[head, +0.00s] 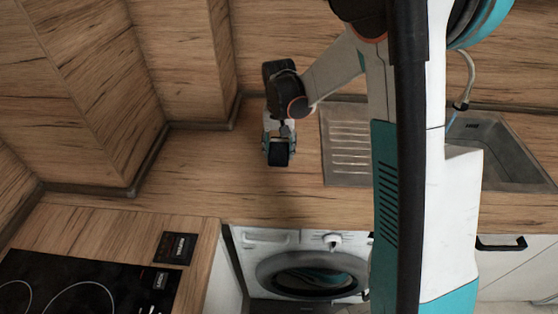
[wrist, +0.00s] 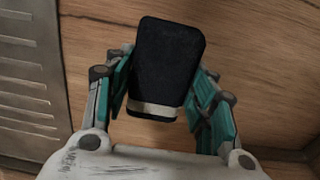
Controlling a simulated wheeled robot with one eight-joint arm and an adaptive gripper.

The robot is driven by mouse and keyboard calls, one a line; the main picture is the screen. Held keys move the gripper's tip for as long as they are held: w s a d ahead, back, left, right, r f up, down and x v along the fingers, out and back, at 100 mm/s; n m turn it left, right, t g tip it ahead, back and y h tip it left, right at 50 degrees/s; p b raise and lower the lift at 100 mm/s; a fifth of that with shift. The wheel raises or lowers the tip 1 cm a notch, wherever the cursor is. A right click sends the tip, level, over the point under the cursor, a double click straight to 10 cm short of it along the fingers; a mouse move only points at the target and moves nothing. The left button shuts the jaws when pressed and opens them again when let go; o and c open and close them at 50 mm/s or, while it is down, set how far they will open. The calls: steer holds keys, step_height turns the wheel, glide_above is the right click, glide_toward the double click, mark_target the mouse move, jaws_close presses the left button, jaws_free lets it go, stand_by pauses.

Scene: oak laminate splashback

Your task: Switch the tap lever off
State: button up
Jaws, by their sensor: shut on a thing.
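The tap (head: 466,80) is a pale curved spout over the sink (head: 512,145) at the right of the head view. A faint bluish streak shows below its end; I cannot tell whether it is water. The lever cannot be made out, and my arm covers part of that area. My gripper (head: 279,150) is over the worktop left of the drainer, well away from the tap. It is shut on a black rounded block (wrist: 168,62) with a pale band near its lower end, held between the teal finger pads in the wrist view. The block also shows in the head view (head: 279,158).
The ribbed metal drainer (head: 350,150) lies just right of my gripper. A black hob (head: 75,285) is at the lower left, and a washing machine (head: 305,265) stands under the worktop (head: 215,170). Wooden walls close off the back and left.

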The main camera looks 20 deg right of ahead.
steer(key=shift+f+b, duration=0.6)
steer(key=shift+f, duration=1.65)
steer(key=shift+f, duration=0.1)
steer(key=o, duration=1.1)
